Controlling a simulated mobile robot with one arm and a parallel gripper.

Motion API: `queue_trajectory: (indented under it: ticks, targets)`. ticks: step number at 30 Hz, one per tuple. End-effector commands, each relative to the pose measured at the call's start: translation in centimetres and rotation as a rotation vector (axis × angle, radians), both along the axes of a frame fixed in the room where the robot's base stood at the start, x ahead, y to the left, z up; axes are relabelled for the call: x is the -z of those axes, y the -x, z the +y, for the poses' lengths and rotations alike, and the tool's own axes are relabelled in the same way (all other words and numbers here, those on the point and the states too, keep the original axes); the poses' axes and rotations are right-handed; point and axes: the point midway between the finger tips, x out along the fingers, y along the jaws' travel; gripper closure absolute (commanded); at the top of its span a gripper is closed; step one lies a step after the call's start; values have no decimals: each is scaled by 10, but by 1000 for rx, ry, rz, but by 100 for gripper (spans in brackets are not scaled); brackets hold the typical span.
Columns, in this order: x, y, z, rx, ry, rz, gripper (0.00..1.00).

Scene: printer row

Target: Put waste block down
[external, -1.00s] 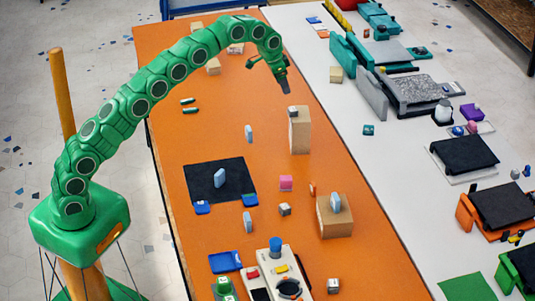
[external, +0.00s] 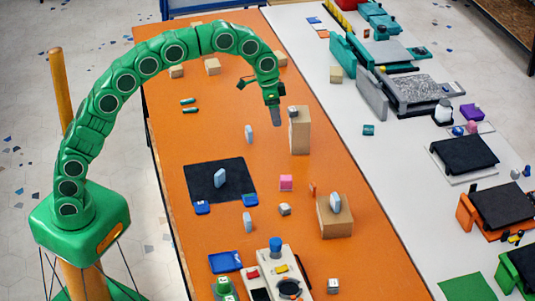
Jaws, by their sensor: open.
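My gripper (external: 272,108) is open and points down over the orange table, just left of the tall wooden block (external: 300,135). I see nothing held between its jaws. A small grey cube (external: 293,111) sits on top of the tall wooden block, close to the gripper; I cannot tell whether they touch. Which piece is the waste block I cannot tell. Other small grey cubes lie on the table, one near the middle (external: 285,209) and one at the front (external: 333,286).
A dark mat (external: 205,190) with a light blue piece (external: 219,178) lies left of centre. A lower wooden block (external: 336,222) bears another light blue piece (external: 335,203). A pink block (external: 286,183) stands between them. A white bench (external: 395,190) with printers runs along the right.

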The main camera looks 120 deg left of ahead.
Motion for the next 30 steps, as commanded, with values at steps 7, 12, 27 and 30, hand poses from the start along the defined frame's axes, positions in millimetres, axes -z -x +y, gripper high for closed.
queue_trajectory:
  ticks: [7,12,27,30]
  targets:
    - [-15,-4,-102,94,31,33,35]
    - [-19,4,-168,155,47,61,35]
    - [-17,76,-335,315,70,152,35]
    - [-14,98,-363,344,73,173,35]
